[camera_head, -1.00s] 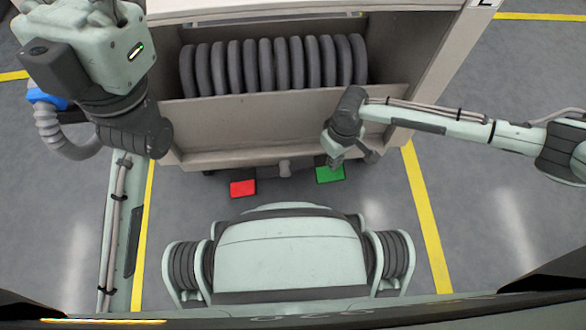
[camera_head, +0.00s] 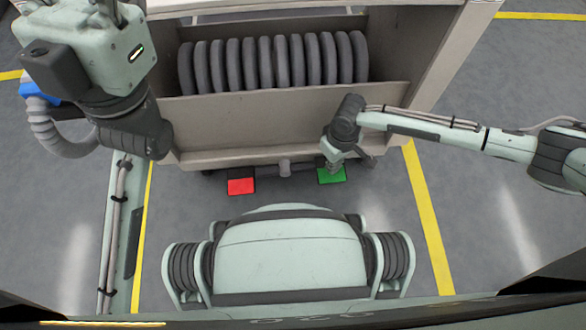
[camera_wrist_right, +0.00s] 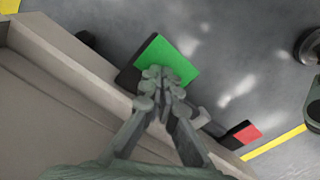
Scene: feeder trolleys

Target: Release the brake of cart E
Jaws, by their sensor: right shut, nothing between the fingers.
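Cart E (camera_head: 290,124) is a beige trolley in front of me, with a row of grey discs inside. Low on its near side are a red pedal (camera_head: 241,186) and a green pedal (camera_head: 331,175), with a dark bar between them. My right gripper (camera_head: 335,166) is shut and empty, pointing down at the green pedal. In the right wrist view, the closed fingertips (camera_wrist_right: 158,76) overlap the near edge of the green pedal (camera_wrist_right: 168,62); I cannot tell whether they touch. The red pedal also shows there (camera_wrist_right: 247,134). My left gripper is not visible.
The cart's front panel (camera_head: 290,118) stands close behind my right gripper. Yellow floor lines (camera_head: 428,220) run along both sides of the cart. The grey floor on the right is clear.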

